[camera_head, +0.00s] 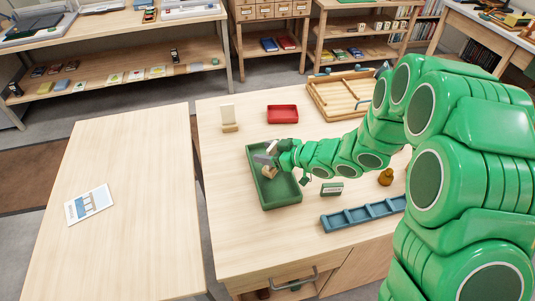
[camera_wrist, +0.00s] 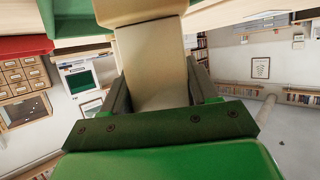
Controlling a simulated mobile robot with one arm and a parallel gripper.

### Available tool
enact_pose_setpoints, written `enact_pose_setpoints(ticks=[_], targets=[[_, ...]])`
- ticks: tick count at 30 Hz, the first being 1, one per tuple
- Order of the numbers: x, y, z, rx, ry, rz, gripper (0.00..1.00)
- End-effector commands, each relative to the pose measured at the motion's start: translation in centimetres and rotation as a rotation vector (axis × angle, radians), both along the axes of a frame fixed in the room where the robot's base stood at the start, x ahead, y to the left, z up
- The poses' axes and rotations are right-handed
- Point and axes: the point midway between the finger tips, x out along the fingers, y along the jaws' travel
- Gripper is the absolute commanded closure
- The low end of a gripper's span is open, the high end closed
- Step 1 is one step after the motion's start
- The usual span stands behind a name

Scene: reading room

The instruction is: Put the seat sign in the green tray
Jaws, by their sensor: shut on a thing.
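The green tray (camera_head: 284,192) lies on the right-hand table. My gripper (camera_head: 268,160) is over the tray's far half. It is shut on a pale panel with a tan wooden block at its end, which looks like the seat sign (camera_head: 268,171). In the wrist view the sign (camera_wrist: 155,65) fills the space between my fingers (camera_wrist: 155,90), its block beyond the fingertips. The sign is tilted, and I cannot tell whether it touches the tray. A similar pale card on a wooden base (camera_head: 229,118) stands upright behind the tray.
A red tray (camera_head: 283,114) and a wooden tray (camera_head: 345,93) lie at the back. A small green-and-white sign (camera_head: 332,189), a brown figure-like object (camera_head: 386,177) and a blue divided tray (camera_head: 362,214) are right of the green tray. The left table holds only a leaflet (camera_head: 89,204).

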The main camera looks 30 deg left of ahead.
Motion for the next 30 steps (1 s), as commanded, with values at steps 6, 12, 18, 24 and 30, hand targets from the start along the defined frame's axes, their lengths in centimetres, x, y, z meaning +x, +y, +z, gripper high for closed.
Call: enact_pose_setpoints(ticks=[6,12,18,24,30], targets=[[0.03,0.0,-1.01,0.001,0.0,-0.001,0.9],[0.03,-0.01,-1.01,0.001,0.0,-0.001,0.9],[0.03,-0.01,-1.27,0.001,0.0,-0.001,0.3],[0.03,-0.01,-1.27,0.001,0.0,-0.001,0.15],[0.03,-0.01,-1.2,0.001,0.0,-0.001,0.15]])
